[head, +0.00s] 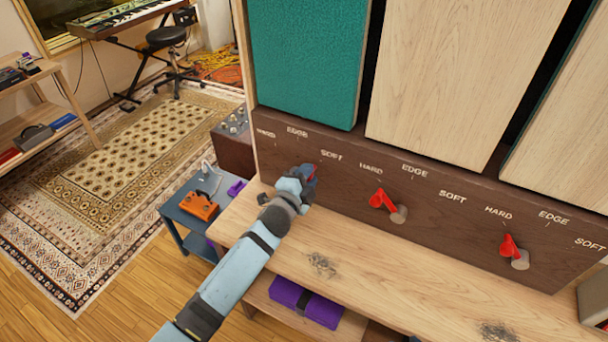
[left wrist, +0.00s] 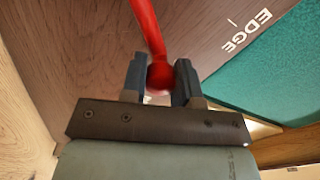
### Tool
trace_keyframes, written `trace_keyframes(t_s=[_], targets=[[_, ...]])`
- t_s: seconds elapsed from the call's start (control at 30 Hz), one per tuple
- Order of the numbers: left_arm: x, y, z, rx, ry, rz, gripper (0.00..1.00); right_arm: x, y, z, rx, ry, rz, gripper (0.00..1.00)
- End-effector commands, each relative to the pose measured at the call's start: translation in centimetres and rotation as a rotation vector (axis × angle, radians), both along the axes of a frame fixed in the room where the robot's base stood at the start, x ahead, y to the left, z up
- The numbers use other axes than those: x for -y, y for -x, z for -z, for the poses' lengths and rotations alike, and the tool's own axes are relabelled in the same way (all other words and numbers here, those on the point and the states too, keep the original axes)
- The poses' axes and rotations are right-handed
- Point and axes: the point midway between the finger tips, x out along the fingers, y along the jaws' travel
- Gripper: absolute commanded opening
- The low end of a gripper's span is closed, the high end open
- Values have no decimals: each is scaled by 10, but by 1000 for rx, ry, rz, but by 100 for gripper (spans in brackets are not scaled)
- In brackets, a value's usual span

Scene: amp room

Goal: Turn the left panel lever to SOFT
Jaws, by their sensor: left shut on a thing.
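The left panel lever (left wrist: 147,25) is a red rod with a round red end. In the left wrist view its end sits between the two fingers of my left gripper (left wrist: 160,80), which is shut on it. In the head view my left gripper (head: 308,173) is at the brown strip (head: 440,225) under the teal panel (head: 305,60), below the EDGE and SOFT labels (head: 331,155). Only a little red of the lever shows there; its pivot is hidden, so I cannot tell its exact setting. My right gripper is not in view.
The middle lever (head: 382,200) and the right lever (head: 509,246) are red on grey pivots along the same strip. A wooden shelf (head: 390,285) lies below them. A low table with an orange pedal (head: 199,206) stands to the left, beside a patterned rug (head: 120,170).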

Motion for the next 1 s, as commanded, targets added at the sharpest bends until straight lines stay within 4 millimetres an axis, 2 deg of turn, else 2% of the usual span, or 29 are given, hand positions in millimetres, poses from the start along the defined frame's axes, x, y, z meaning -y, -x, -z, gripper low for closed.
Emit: trace_keyframes(t_s=[0.57,0.6,0.67,0.7,1.0], targets=[[2,1,3,10,-30,0,0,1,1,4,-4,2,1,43],[2,1,3,10,-30,0,37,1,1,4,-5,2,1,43],[2,1,3,9,-29,0,51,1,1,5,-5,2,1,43],[2,1,3,9,-29,0,54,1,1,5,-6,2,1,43],[0,3,2,11,-27,-1,54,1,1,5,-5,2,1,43]])
